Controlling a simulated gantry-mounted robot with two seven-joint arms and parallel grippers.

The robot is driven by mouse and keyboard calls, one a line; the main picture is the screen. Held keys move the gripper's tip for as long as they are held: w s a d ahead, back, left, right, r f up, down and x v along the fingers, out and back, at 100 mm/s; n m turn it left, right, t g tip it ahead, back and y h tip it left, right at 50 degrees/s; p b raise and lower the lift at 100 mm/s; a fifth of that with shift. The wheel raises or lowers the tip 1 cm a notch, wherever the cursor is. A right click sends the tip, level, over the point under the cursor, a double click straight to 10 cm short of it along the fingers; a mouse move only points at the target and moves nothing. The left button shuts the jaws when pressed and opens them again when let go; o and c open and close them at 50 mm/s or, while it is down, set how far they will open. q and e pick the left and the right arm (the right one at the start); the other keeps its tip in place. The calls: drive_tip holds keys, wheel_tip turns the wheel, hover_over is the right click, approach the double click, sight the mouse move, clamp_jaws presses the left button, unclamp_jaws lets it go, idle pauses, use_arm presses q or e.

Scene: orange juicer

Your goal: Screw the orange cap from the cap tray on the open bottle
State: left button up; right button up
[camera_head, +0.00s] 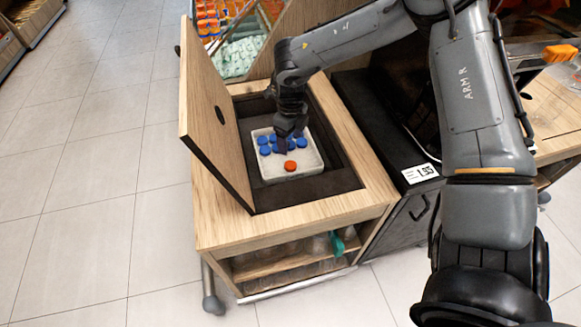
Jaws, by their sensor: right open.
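A white cap tray (312,161) lies in the dark recess of the wooden cabinet. It holds several blue caps (264,150) and one orange cap (290,165), which lies nearer the front of the tray. My right gripper (289,143) points down over the blue caps, just behind the orange cap. It is open, and its fingers hide part of the caps. Whether it touches any cap cannot be told. My left gripper is not in view. No open bottle can be made out clearly.
A wooden lid (212,120) stands open at the left of the recess. A wooden cabinet top (300,216) frames it. Shelves below hold clear items and a green object (337,243). Crates of produce (238,50) stand behind. The tiled floor at left is clear.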

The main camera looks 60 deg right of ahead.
drive_tip(key=b, duration=0.2)
hover_over(291, 165)
wheel_tip(291, 165, down, 4)
drive_tip(key=shift+w+d+f, duration=0.1)
drive_tip(key=shift+f, duration=0.7)
drive_tip(key=shift+b, duration=0.3)
drive_tip(key=shift+f+b, duration=1.65)
drive_tip(key=shift+f, duration=1)
